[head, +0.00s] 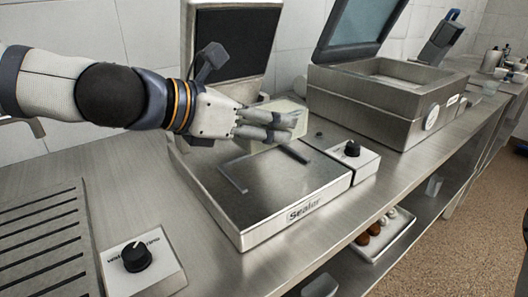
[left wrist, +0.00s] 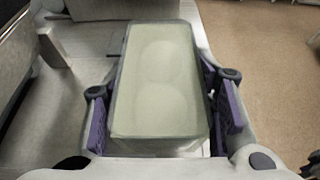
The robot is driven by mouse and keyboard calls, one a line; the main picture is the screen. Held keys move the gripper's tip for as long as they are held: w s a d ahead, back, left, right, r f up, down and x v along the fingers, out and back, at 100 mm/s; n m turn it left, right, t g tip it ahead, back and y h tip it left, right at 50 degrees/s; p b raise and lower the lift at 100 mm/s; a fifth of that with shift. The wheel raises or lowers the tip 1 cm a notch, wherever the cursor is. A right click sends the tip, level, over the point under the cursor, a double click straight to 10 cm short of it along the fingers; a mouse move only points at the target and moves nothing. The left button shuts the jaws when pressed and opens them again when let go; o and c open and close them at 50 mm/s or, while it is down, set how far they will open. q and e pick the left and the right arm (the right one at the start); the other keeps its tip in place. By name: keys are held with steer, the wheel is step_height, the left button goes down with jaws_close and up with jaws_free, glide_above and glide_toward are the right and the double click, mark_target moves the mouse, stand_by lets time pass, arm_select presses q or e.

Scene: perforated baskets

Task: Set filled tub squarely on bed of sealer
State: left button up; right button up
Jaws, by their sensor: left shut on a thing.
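The filled tub (left wrist: 156,80) is a rectangular container with a pale greenish top, seen lengthwise in the left wrist view. My left gripper (left wrist: 163,125) is shut on it, with purple finger pads on both long sides. In the head view the left gripper (head: 285,125) and the partly hidden tub (head: 283,105) are over the far part of the sealer's bed (head: 270,185). The sealer (head: 262,226) is a low steel box with dark angle guides on its bed. I cannot tell whether the tub touches the bed. My right gripper is out of view.
The sealer's dark-faced lid (head: 234,40) stands open behind the bed. A knob box (head: 352,155) is at its right, and another (head: 137,258) is at front left. A steel machine (head: 385,100) with a raised lid stands farther right. Bare counter (head: 120,160) lies left.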

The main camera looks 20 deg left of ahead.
arm_select(q)
steer(key=b, duration=0.2)
glide_above(262, 167)
steer(key=s, duration=0.1)
steer(key=f, duration=0.5)
steer(key=shift+s+d+f, duration=0.1)
steer(key=shift+s+d, duration=0.1)
steer(key=shift+d, duration=0.1)
steer(key=f, duration=0.1)
steer(key=w+f+b, duration=0.1)
steer(key=f, duration=0.2)
steer(key=shift+w+a+f, duration=0.25)
steer(key=shift+a+f, duration=0.05)
steer(key=shift+f, duration=0.05)
steer(key=shift+s+r, duration=0.1)
steer(key=shift+r, duration=0.05)
steer(key=shift+f, duration=0.2)
steer(key=o, duration=1)
steer(key=shift+f, duration=0.1)
steer(key=o, duration=0.3)
steer(key=shift+o, duration=0.2)
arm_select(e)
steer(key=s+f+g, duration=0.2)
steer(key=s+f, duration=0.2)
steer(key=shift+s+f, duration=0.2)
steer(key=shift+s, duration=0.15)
arm_select(q)
steer(key=shift+r, duration=0.2)
